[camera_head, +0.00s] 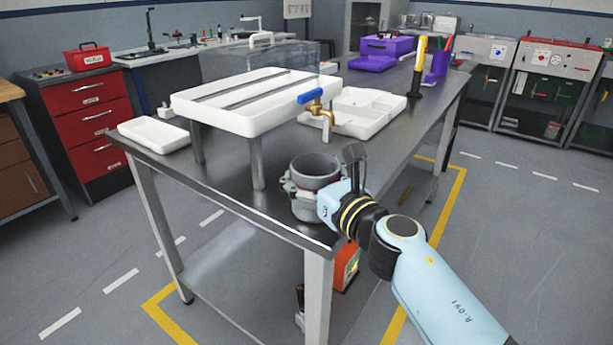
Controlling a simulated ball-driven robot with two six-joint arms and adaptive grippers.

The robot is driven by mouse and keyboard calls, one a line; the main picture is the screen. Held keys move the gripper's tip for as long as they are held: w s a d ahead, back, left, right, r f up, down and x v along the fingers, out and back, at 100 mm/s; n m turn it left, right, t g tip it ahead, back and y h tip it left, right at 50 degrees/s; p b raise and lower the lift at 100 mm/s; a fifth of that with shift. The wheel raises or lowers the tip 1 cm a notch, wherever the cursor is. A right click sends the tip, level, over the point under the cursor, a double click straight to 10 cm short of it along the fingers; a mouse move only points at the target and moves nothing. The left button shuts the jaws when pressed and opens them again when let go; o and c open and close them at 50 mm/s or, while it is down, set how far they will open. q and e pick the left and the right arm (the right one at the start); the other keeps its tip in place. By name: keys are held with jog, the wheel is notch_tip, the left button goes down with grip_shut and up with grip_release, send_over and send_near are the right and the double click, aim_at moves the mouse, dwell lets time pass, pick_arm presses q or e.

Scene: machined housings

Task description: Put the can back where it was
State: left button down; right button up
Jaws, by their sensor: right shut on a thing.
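The can (315,165) is a grey, open-topped cylinder at the near right corner of the steel table. The can looks upright. I cannot tell whether its bottom touches the tabletop. The fingers hide part of its middle. My left gripper is not in view.
A white tray on legs (250,122) stands just behind and left of the can. A brass tap with a blue handle (316,100) sticks out from its right end. A white divided tray (365,104) and a small white tray (152,141) lie on the steel table (225,180).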

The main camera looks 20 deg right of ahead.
jog(key=o, duration=0.8)
jog(key=shift+f, duration=0.2)
jog(key=shift+c, duration=0.2)
jog(key=o, duration=0.6)
jog(key=shift+r, duration=0.1)
jog(key=shift+o, duration=0.2)
